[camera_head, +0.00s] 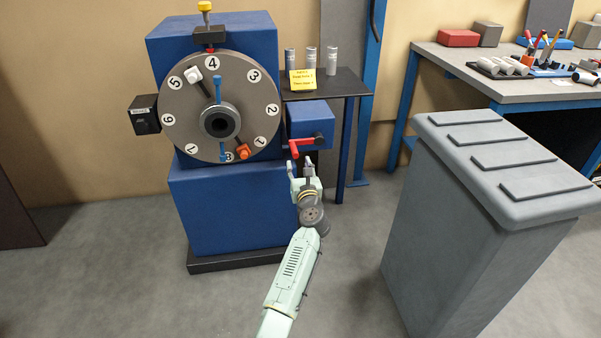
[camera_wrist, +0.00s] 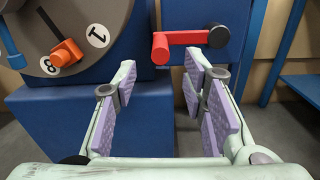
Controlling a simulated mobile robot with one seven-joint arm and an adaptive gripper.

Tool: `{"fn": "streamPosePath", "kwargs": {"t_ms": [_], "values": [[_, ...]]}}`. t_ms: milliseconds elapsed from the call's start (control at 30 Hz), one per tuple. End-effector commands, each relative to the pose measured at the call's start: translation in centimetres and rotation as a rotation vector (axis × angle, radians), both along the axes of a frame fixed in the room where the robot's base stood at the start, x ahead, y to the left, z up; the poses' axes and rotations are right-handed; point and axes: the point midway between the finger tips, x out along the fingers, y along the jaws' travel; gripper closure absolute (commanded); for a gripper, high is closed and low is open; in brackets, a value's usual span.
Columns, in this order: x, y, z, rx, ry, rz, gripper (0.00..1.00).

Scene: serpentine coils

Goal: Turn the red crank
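The red crank (camera_head: 300,144) sticks out from the front of a small blue box (camera_head: 311,121) at the right side of the blue machine. In the wrist view the crank (camera_wrist: 185,38) has a red grip at its left end and a dark hub at its right end. My gripper (camera_head: 302,165) is just below the crank in the head view. In the wrist view my gripper (camera_wrist: 160,85) has its two purple-padded fingers apart, with nothing between them. The red grip shows above the gap, beyond the fingertips. I see no contact with the crank.
A numbered grey dial (camera_head: 185,115) with an orange block (camera_head: 240,150) is left of the crank. A dark side table (camera_head: 345,82) holds several grey cylinders behind it. A large grey bin (camera_head: 440,220) stands to the right. The floor around my arm is clear.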

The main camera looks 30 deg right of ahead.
Motion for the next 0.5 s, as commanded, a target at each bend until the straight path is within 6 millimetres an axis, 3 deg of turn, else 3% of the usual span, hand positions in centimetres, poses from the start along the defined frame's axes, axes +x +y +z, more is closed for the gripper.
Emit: {"fn": "streamPosePath", "kwargs": {"t_ms": [200,500], "values": [[-2.1,0.7,-0.1,-0.002,0.001,0.002,0.61],[-2.4,0.7,0.0,0.000,0.000,0.001,0.61]]}}
